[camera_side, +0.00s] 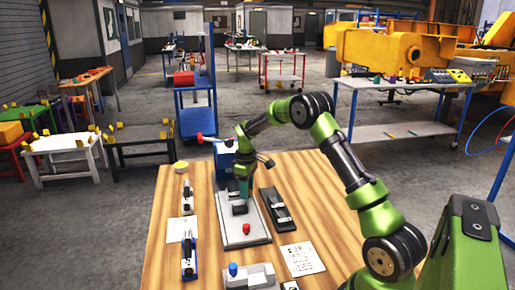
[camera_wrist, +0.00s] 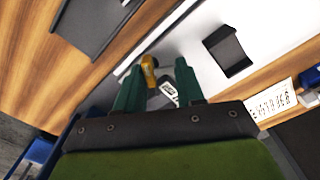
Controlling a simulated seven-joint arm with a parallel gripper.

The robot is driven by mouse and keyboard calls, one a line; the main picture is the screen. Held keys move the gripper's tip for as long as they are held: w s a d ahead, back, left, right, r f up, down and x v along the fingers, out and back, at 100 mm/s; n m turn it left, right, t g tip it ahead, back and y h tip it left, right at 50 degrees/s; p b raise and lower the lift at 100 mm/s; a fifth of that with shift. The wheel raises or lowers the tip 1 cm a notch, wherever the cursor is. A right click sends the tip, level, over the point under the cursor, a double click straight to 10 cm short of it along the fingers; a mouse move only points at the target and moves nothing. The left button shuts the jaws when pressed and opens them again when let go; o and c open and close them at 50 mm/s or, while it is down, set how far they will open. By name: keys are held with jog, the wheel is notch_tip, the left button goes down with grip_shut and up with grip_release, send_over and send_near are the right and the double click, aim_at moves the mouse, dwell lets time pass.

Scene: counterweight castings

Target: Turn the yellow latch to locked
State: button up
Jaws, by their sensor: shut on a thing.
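The yellow latch (camera_wrist: 149,70) shows in the wrist view between the dark green fingers of my gripper (camera_wrist: 160,78), close to the left fingertip. My gripper is shut on it. In the side view my gripper (camera_side: 243,188) points down over the far end of a grey metal plate (camera_side: 242,237). The latch is hidden there, and I cannot tell its angle against the locked position.
A black block (camera_side: 239,208) and a red knob (camera_side: 246,229) are on the plate. A black tray (camera_side: 275,208) lies to its right, clamps (camera_side: 189,256) to its left. A blue box (camera_side: 225,156) stands behind. Bare wood (camera_side: 312,215) lies right of the tray.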

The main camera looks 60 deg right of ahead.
jog(key=shift+w+m, duration=0.15)
jog(key=shift+m, duration=0.95)
jog(key=o, duration=1)
jog(key=shift+o, duration=0.2)
notch_tip(320, 180, up, 17)
jog(key=shift+c, duration=0.3)
